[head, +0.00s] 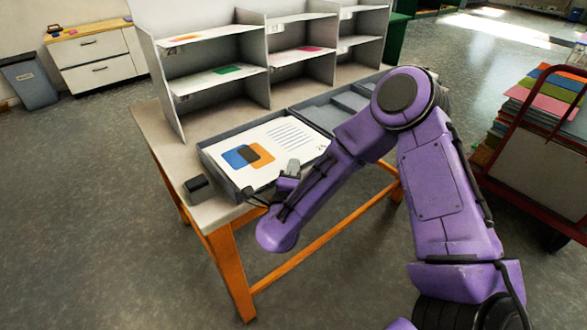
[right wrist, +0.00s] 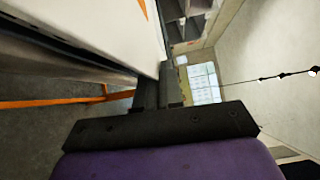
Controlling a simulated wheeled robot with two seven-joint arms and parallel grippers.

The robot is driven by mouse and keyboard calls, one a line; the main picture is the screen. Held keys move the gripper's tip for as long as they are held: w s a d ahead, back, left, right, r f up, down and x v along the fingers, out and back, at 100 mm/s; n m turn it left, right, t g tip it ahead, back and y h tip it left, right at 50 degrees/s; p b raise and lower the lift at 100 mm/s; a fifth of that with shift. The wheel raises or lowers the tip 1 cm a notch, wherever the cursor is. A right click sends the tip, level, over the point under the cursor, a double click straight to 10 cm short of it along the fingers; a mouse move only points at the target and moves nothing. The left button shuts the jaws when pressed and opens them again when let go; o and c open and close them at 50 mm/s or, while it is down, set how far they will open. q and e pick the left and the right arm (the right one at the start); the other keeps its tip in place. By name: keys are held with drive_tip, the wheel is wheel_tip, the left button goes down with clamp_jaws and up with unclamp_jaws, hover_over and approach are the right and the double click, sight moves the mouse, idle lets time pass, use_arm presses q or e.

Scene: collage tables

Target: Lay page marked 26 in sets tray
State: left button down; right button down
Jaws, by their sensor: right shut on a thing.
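A white page (head: 285,133) with overlapping blue, orange and dark squares and grey text lines is over the grey tray (head: 221,184) at the table's front left. A small mark at its right corner is too small to read surely. The page is within or just above the tray's rim; I cannot tell if it touches the bottom. My right gripper (head: 289,172) is at the page's near edge, shut on it. In the right wrist view the fingers (right wrist: 160,84) meet the white page's edge (right wrist: 125,25). My left gripper is not in view.
Grey shelves (head: 217,80) with several pages stand at the table's back. A grey compartment tray (head: 325,115) lies right of the page, partly behind my arm. A small dark block (head: 198,188) sits at the left front edge. A red cart (head: 530,150) stands at right.

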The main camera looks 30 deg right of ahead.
drive_tip(key=c, duration=1.2)
unclamp_jaws()
